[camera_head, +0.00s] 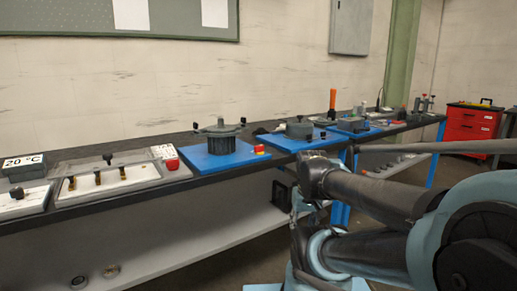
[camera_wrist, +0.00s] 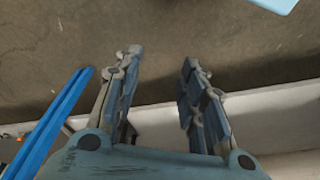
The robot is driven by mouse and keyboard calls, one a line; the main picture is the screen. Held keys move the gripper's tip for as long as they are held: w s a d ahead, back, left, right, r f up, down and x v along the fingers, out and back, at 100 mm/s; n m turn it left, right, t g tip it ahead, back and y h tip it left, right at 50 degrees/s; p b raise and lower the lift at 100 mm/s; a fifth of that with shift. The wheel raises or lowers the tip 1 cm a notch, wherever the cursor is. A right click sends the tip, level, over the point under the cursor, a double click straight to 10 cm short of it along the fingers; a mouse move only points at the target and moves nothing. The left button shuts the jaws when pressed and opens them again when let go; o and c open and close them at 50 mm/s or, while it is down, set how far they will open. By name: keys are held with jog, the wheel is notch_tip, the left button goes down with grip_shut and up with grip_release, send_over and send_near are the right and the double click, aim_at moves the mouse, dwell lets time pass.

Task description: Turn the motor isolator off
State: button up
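I cannot tell for sure which item is the motor isolator. A small red and yellow part (camera_head: 260,150) sits on the right edge of the nearer blue board, beside a dark round housing (camera_head: 221,140). A red knob or button (camera_head: 170,161) also shows at the right end of the grey panel. In the wrist view my gripper (camera_wrist: 162,68) is open and empty, its two fingers spread over bare floor. It is clear of the items on the bench. In the head view my arm fills the lower right, and I cannot make out the fingers there.
A long dark bench (camera_head: 130,187) runs along the wall with a grey panel of switches (camera_head: 108,181), a blue board (camera_head: 207,160) and more stations farther right. A pale lower shelf (camera_head: 170,245) is below. A red tool cabinet (camera_head: 470,123) stands at the far right.

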notch_tip(320, 180, up, 2)
jog(key=r, duration=0.1)
notch_tip(320, 180, up, 31)
jog(key=m+g, duration=0.2)
jog(key=m, duration=1)
send_over(259, 149)
jog(key=w, duration=0.1)
notch_tip(259, 149, down, 17)
jog(key=shift+w+f, duration=0.1)
grip_shut()
